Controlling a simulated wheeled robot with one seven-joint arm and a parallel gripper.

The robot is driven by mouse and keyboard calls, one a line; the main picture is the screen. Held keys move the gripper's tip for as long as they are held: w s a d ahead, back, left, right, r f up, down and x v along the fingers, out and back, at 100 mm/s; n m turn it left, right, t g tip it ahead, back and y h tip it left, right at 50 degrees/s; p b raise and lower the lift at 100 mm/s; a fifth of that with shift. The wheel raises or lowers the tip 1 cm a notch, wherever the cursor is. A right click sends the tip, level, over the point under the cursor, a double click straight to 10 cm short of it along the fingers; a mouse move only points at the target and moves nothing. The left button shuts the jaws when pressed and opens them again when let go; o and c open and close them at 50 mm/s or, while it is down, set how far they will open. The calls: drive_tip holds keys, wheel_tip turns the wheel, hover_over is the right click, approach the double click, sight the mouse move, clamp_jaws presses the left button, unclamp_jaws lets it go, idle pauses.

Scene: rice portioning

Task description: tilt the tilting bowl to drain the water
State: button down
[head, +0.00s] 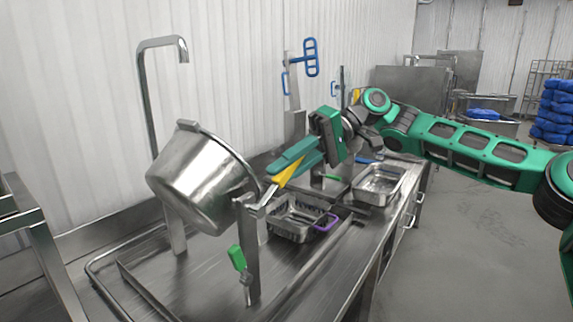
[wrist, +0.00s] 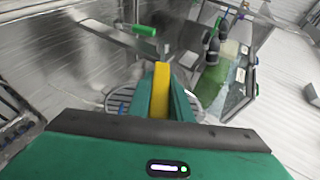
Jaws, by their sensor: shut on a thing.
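The tilting bowl (head: 200,182) is a large shiny steel bowl on posts above the steel counter in the head view. It sits tilted, with its rim line sloping down to the right. I cannot see into it or tell whether water is in it. My gripper (head: 285,172) is to the right of the bowl, its green fingers shut on a yellow handle (head: 289,174). The handle joins a metal bar at the bowl's post. In the wrist view, the yellow handle (wrist: 161,90) stands between the fingers.
A green grip (head: 237,258) hangs on the front post. A steel basket with a purple handle (head: 326,222) and a steel pan (head: 378,186) stand to the right on the counter. A tall faucet (head: 146,95) rises behind the bowl. Open floor lies right of the counter.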

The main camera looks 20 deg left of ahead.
wheel_tip(320, 180, down, 6)
drive_tip(key=w+m+g+y, duration=0.1)
drive_tip(key=m+g+y, duration=0.1)
drive_tip(key=g+y, duration=0.2)
drive_tip(key=shift+f+g, duration=0.15)
drive_tip(key=shift+g, duration=0.35)
drive_tip(key=c, duration=1.6)
unclamp_jaws()
drive_tip(key=shift+f, duration=0.1)
drive_tip(key=v, duration=1.1)
drive_tip(key=shift+w+a, duration=0.1)
drive_tip(key=shift+a, duration=0.05)
